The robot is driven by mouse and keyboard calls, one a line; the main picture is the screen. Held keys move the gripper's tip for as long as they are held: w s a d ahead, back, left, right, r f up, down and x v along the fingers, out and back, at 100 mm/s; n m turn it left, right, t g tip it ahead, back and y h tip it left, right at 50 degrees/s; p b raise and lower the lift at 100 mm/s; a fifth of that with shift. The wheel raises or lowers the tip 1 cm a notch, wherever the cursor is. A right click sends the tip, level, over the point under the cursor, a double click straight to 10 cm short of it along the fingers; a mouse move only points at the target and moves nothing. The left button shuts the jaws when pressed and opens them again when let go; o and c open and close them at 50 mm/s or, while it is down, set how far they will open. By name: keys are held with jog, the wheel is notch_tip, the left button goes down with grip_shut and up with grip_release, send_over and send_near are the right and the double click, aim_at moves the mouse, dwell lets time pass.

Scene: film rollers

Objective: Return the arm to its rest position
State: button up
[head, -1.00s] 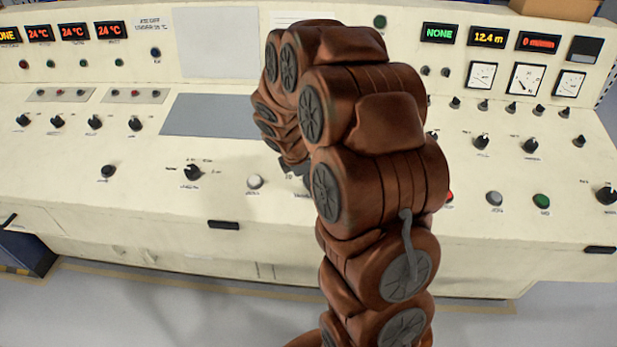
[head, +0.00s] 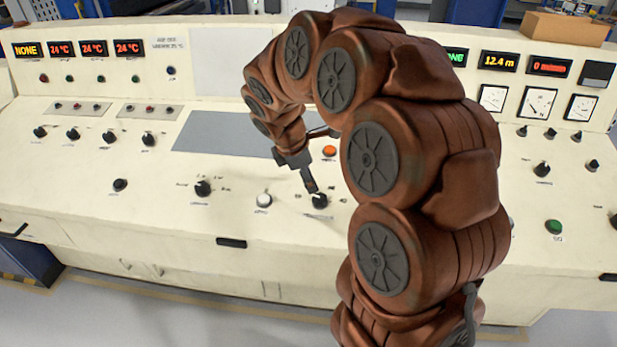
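My reddish-brown arm rises from the lower right in the head view, bends over the console (head: 110,215) and hangs down at its middle. My gripper (head: 308,182) is at the arm's far end. One dark finger points down with its tip close to a black knob (head: 319,201); I cannot tell if they touch. Another dark part sticks out to the right near an orange button (head: 329,151) and goes behind the arm. I see nothing held, but whether the fingers are open or shut is unclear.
A white button (head: 264,200) and another black knob (head: 202,188) lie left of my gripper. A green button (head: 553,227) is to the right. Lit displays (head: 499,61) line the upright panel. A cardboard box (head: 565,27) sits on top at the back right.

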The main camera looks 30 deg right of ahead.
dwell(0.4)
jog(key=s+a+m+g+y, duration=0.1)
jog(key=s+a+m, duration=0.3)
jog(key=s, duration=0.5)
jog(key=s+a+m+g+y, duration=0.1)
jog(key=s+a+m, duration=0.4)
jog(key=s, duration=0.5)
jog(key=s+a+m+g+y, duration=0.1)
jog(key=s+a+m, duration=0.4)
jog(key=s, duration=0.5)
jog(key=shift+a+f+y, duration=0.2)
jog(key=shift+a+y, duration=0.4)
jog(key=shift+a, duration=0.45)
